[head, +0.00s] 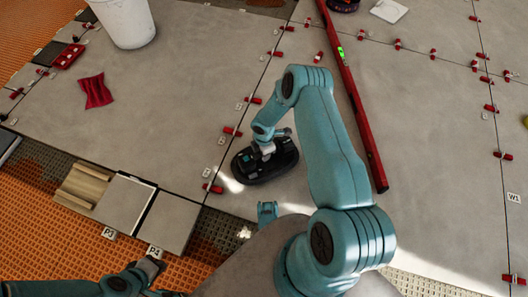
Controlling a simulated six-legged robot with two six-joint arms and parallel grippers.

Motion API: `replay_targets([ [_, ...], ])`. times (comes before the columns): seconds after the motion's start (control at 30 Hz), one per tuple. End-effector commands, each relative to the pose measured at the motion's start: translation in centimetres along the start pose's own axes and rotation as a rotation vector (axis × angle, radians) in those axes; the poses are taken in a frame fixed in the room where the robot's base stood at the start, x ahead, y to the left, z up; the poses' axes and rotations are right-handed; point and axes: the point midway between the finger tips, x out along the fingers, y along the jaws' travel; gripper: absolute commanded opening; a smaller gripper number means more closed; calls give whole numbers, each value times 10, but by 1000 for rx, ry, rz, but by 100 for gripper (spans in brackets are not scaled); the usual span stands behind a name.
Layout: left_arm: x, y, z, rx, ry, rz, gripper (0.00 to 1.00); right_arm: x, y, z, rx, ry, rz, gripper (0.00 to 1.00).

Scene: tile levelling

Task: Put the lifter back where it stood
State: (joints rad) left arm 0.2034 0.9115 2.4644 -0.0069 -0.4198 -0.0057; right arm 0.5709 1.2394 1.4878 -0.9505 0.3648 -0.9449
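The lifter (250,170) is a black oval pad with a pale grip on top, in the middle of the head view over the grey tiles. It lies close to a tile joint with red clips. I cannot tell whether it touches the floor or hangs just above it. My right gripper (265,148) is at its grip from above and looks shut on it; the fingertips are small and partly hidden. My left gripper (150,268) is low at the left, by the tile marked P4, away from the lifter; its fingers are too unclear to read.
A long red level (352,95) lies right of my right arm. A white bucket (127,22), red cloth (95,91) and red tray (68,56) are at upper left. Red clips line the joints. Loose tile pieces (125,203) lie at lower left. The left tiles have free room.

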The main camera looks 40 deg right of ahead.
Motion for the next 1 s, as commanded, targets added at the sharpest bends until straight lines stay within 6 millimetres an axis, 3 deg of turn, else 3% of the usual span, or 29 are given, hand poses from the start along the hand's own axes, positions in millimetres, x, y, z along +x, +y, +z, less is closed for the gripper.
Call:
replay_targets([
  [0.97, 3, -1, 0, 0, 0, 0, 0, 7, 1, 0, 0, -1, 2, 0],
  [1.0, 3, -1, 0, 0, 0, 0, 0, 7, 1, 0, 0, -1, 2, 40],
])
